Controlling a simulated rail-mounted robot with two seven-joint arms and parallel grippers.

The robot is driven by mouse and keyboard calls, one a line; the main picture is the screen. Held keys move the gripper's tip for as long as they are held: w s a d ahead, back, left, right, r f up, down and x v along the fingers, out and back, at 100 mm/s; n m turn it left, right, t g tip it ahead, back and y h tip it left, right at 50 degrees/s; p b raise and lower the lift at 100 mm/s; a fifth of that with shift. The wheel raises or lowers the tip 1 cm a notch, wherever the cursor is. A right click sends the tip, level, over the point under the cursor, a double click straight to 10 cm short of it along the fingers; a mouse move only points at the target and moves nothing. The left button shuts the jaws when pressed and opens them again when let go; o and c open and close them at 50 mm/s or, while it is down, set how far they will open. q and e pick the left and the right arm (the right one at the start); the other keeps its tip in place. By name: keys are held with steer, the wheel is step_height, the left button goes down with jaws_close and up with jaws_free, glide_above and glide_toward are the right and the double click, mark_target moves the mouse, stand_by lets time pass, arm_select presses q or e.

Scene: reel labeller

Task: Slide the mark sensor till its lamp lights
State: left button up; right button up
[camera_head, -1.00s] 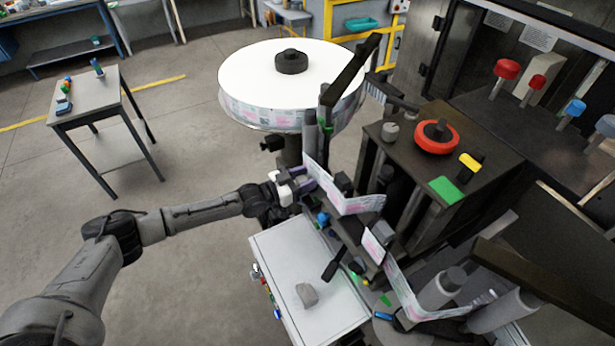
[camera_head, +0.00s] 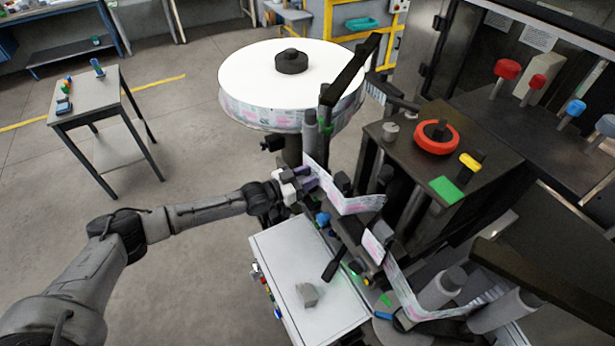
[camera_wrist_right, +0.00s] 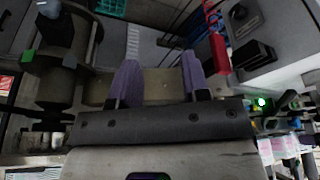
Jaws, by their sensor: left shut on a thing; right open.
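My left gripper (camera_head: 306,182) is at the printed label web (camera_head: 352,204), beside the upright rollers. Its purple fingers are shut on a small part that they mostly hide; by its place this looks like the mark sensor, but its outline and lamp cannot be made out. A green light (camera_head: 354,268) glows lower along the web path in the head view, and a lit green lamp (camera_wrist_right: 262,101) shows in the right wrist view. I cannot tell whether either is the sensor's lamp. My right gripper (camera_wrist_right: 160,80) is open and empty, its two purple fingers wide apart.
A large white reel (camera_head: 250,75) stands behind the left gripper. The dark machine housing (camera_head: 400,130) with a red ring knob (camera_head: 437,137) is to the right. A blue knob (camera_head: 322,218) sits close below the gripper. A white cabinet top (camera_head: 290,260) is in front.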

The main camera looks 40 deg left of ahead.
arm_select(q)
steer(key=shift+s+d+p, duration=0.15)
steer(key=shift+d+p, duration=0.15)
steer(key=shift+d, duration=0.05)
jaws_close()
steer(key=o, duration=0.8)
jaws_free()
steer(key=shift+o, duration=0.2)
steer(key=v, duration=1.3)
steer(key=shift+s+a, duration=0.2)
steer(key=shift+s, duration=0.15)
